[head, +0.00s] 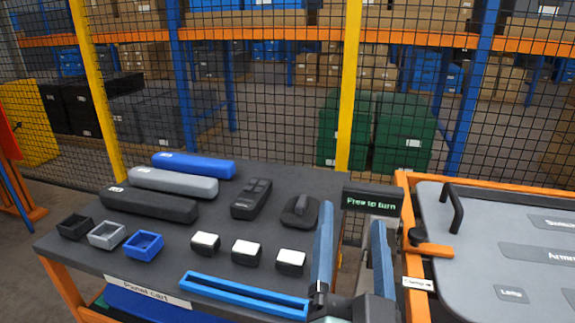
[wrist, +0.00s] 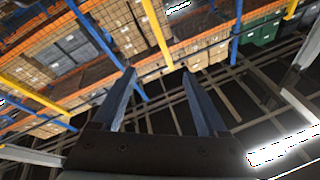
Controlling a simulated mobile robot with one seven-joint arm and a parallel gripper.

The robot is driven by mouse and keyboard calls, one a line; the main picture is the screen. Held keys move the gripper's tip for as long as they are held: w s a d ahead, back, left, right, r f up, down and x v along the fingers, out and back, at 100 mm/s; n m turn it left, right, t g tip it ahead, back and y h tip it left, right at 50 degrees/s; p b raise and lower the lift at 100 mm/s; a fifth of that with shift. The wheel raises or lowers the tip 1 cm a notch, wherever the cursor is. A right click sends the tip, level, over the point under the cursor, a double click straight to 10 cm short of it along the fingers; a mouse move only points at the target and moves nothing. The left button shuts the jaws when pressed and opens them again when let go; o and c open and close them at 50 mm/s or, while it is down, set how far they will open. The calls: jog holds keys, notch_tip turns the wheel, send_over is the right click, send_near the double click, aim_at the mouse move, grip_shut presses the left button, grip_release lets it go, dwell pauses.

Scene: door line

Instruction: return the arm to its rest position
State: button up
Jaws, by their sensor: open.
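My gripper (head: 351,250) shows at the bottom of the head view, its two blue fingers pointing up and spread apart with nothing between them. It stands in front of the gap between the dark cart and the orange-framed panel. In the wrist view my gripper (wrist: 157,82) is also open and empty, pointing towards the shelving and the mesh fence. The rest of my arm is mostly out of view.
The panel cart (head: 75,240) carries bars, trays, blocks and a blue channel (head: 240,295). A grey door panel (head: 470,255) with a black handle (head: 454,208) lies right. Mesh fence stands behind.

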jog(key=s+a+r+n+t+y+p, duration=0.1)
jog(key=s+a+r+n+t+p, duration=0.2)
jog(key=r+p, duration=0.5)
jog(key=s+a+r+n+t+y+p, duration=0.2)
jog(key=a+r+p, duration=0.3)
jog(key=r, duration=2.9)
jog(key=s+n+p, duration=0.1)
jog(key=p, duration=0.2)
jog(key=shift+s+n+t+p, duration=0.3)
jog(key=shift+s+n+t, duration=0.1)
